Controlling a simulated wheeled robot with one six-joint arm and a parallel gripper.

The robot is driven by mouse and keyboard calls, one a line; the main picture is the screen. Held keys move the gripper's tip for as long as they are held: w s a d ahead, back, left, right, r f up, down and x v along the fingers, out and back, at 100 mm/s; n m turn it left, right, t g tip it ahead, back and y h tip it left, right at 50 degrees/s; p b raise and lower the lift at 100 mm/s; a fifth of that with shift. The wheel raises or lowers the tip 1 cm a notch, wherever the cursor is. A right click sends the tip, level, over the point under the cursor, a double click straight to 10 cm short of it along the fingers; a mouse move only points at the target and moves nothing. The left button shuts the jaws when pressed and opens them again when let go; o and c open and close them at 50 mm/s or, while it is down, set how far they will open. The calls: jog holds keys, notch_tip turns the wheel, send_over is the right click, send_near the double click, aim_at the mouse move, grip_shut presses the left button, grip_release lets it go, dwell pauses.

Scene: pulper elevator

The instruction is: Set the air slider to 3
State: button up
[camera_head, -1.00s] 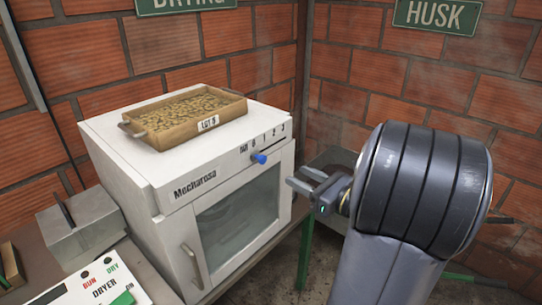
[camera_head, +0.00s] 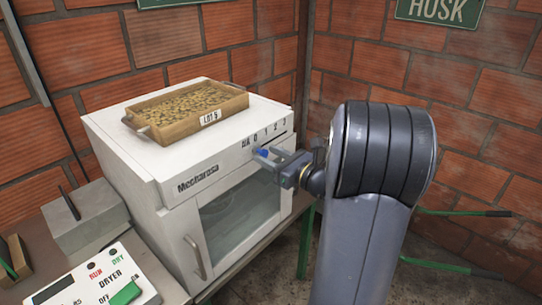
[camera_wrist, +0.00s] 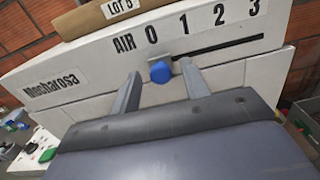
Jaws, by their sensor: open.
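The air slider's blue knob (camera_wrist: 160,71) sits at the left end of a dark slot (camera_wrist: 220,46) on the white dryer's front panel, below the 0 or just right of it. The marks AIR, 0, 1, 2, 3 run above the slot. The knob also shows in the head view (camera_head: 262,153). My gripper (camera_wrist: 158,80) is open, with one finger on each side of the knob. I cannot tell whether either finger touches it. In the head view my gripper (camera_head: 275,160) is right at the dryer's upper front.
A wooden tray of beans (camera_head: 186,108) marked LOT 5 stands on the dryer (camera_head: 130,150). A control box (camera_head: 95,275) with a green switch and a grey box (camera_head: 85,215) are at left. Brick walls close the corner behind.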

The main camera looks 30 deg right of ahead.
jog(key=shift+c, duration=0.4)
grip_shut()
jog(key=w+d, duration=0.1)
jog(key=d, duration=0.3)
jog(key=w+d, duration=0.1)
jog(key=d, duration=0.2)
jog(key=w+d, duration=0.2)
jog(key=d, duration=0.2)
jog(key=shift+d+p, duration=0.3)
jog(key=shift+o, duration=0.4)
grip_release()
jog(key=shift+w+d, duration=0.1)
